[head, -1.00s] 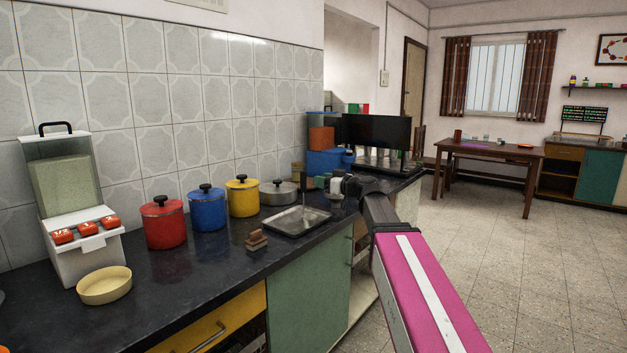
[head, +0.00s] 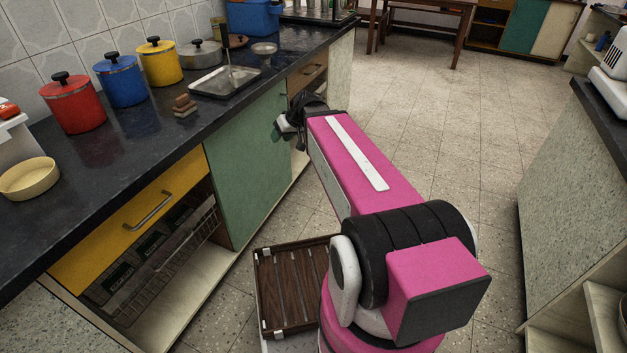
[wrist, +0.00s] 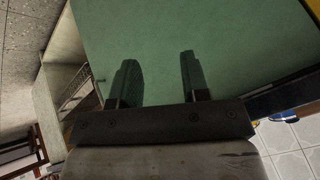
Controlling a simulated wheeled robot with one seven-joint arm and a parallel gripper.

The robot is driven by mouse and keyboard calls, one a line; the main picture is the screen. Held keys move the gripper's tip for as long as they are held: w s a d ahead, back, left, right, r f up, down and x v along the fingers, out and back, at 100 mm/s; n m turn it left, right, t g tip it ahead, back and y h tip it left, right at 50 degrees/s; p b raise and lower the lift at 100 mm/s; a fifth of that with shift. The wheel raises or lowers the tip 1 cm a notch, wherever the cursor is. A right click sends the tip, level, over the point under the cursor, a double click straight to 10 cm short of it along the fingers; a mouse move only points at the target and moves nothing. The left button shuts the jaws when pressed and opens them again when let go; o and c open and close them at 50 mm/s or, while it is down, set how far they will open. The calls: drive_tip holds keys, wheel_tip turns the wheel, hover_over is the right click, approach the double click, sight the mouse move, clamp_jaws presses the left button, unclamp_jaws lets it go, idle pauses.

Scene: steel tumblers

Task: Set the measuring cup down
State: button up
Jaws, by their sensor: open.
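A small round steel vessel (head: 264,50) stands on the dark counter, just right of and beyond the metal tray; it looks like the measuring cup, but it is too small to be sure. My gripper (head: 281,128) is below the counter's front edge, in front of the green cabinet door (head: 247,165), apart from the vessel. In the wrist view my gripper (wrist: 157,75) has its two fingers spread with nothing between them, facing the green door. The vessel is not visible in the wrist view.
The metal tray (head: 225,81) holds a thin upright piece. Red (head: 74,103), blue (head: 121,80) and yellow (head: 160,62) pots and a steel pot (head: 199,54) line the wall. Small brown blocks (head: 185,105) lie near the counter edge. Floor (head: 440,130) is open to the right.

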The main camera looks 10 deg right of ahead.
drive_tip(key=s+d+f+m+g+h, duration=0.4)
drive_tip(key=s+d+f, duration=0.4)
drive_tip(key=s+f, duration=0.4)
drive_tip(key=shift+s+d+h, duration=0.15)
drive_tip(key=shift+d+h, duration=0.25)
drive_tip(key=shift+h, duration=0.5)
